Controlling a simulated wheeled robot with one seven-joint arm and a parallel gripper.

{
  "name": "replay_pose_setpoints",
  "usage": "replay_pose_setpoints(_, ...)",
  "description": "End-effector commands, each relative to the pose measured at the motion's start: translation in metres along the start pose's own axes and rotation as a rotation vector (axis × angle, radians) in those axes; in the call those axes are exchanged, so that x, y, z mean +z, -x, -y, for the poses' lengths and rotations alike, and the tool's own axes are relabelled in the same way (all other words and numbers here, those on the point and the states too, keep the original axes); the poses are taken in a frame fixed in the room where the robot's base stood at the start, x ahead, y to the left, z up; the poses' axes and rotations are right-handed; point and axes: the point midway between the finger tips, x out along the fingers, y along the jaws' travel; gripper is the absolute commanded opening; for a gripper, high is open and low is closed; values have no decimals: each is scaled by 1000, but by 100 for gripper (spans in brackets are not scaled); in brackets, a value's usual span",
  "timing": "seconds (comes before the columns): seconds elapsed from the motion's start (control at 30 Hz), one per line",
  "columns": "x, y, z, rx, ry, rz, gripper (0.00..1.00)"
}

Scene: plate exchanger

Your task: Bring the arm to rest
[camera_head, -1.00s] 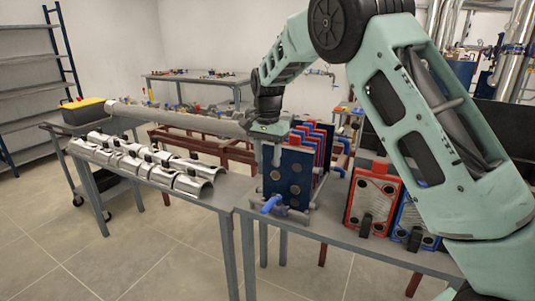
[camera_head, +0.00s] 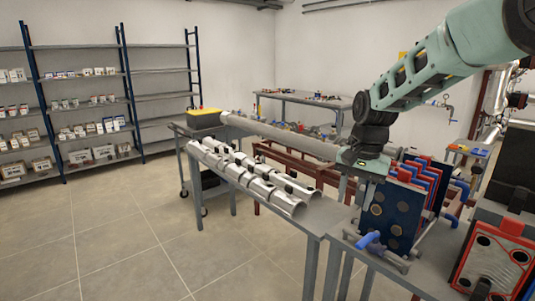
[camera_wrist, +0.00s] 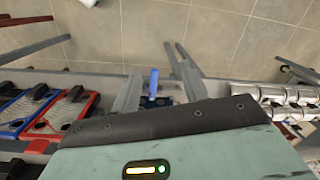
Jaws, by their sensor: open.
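My gripper (camera_head: 360,190) points down at the left side of the plate exchanger, near the top of its dark blue front plate (camera_head: 394,212). Its fingers are apart with nothing between them. In the wrist view my gripper (camera_wrist: 158,88) is also open, with a blue handle (camera_wrist: 153,82) showing beyond, between the fingers. That blue handle (camera_head: 370,241) sits low at the front of the exchanger in the head view. Red and blue plates (camera_head: 432,172) stand behind the front plate. My arm reaches in from the upper right. Whether the fingers touch the exchanger, I cannot tell.
The grey bench (camera_head: 310,215) carries silver half-shells (camera_head: 250,178) to the left. A long grey pipe (camera_head: 285,137) lies behind. Shelves (camera_head: 85,115) line the far left. The floor at the left front is clear.

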Motion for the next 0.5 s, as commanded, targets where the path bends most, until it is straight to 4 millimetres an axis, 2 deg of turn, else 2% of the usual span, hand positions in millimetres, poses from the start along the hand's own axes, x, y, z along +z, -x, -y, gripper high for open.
replay_pose_setpoints(0.03, 40, 2, 4, -14, 114, 14, 45)
replay_pose_setpoints(0.1, 92, 2, 5, -27, 282, 27, 45)
replay_pose_setpoints(0.17, 135, 0, 0, -32, 428, 32, 45)
replay_pose_setpoints(0.2, 164, -2, -6, -34, 526, 33, 45)
replay_pose_setpoints(0.3, 228, -10, -30, -25, 768, 28, 45)
replay_pose_setpoints(0.4, 275, -19, -61, -6, 975, 16, 45)
replay_pose_setpoints(0.5, 303, -28, -87, 15, 1123, 2, 45)
